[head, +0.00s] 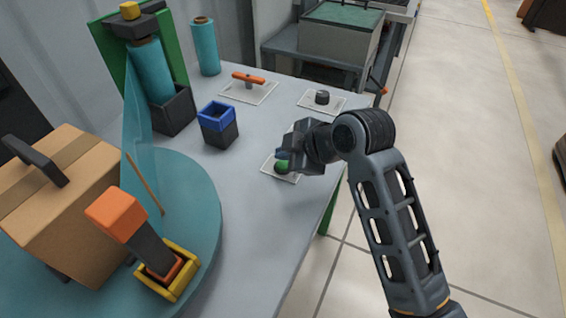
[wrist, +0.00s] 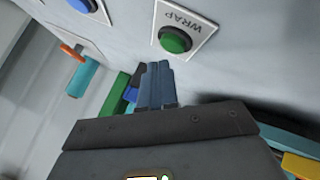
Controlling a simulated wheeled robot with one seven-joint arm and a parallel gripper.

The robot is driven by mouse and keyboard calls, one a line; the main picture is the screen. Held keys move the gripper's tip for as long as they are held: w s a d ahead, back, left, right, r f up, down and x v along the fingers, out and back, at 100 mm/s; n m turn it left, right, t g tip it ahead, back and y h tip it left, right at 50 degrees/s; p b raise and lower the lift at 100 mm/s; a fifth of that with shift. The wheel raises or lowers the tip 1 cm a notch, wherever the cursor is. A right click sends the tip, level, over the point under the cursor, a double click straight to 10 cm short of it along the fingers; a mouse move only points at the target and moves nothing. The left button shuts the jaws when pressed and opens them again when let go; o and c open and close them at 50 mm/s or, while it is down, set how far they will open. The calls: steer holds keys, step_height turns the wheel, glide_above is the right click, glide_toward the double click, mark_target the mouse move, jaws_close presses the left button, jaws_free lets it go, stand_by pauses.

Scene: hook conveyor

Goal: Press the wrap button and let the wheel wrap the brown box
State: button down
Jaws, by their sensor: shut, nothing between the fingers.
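The green wrap button (head: 281,167) sits on a white plate on the grey table. In the wrist view the green button (wrist: 175,40) shows beside the word WRAP. My gripper (head: 287,156) is over the button's plate and partly hides it. In the wrist view my gripper's fingers (wrist: 157,68) are together and empty, their tips just short of the button in the picture; I cannot tell whether they touch it. The brown box (head: 90,165) with a black handle stands on the teal wheel (head: 205,215) at left. A teal film sheet (head: 137,110) hangs between the film roll (head: 152,70) and the box.
Plates with an orange lever (head: 248,78) and a black knob (head: 322,97) lie behind the button. A blue-rimmed holder (head: 218,122) stands left of it. An orange-headed tool (head: 118,212) stands in a yellow holder (head: 168,272) on the wheel. Open floor lies to the right.

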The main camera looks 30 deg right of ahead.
steer(key=shift+f, duration=0.15)
stand_by(0.5)
steer(key=shift+f, duration=0.3)
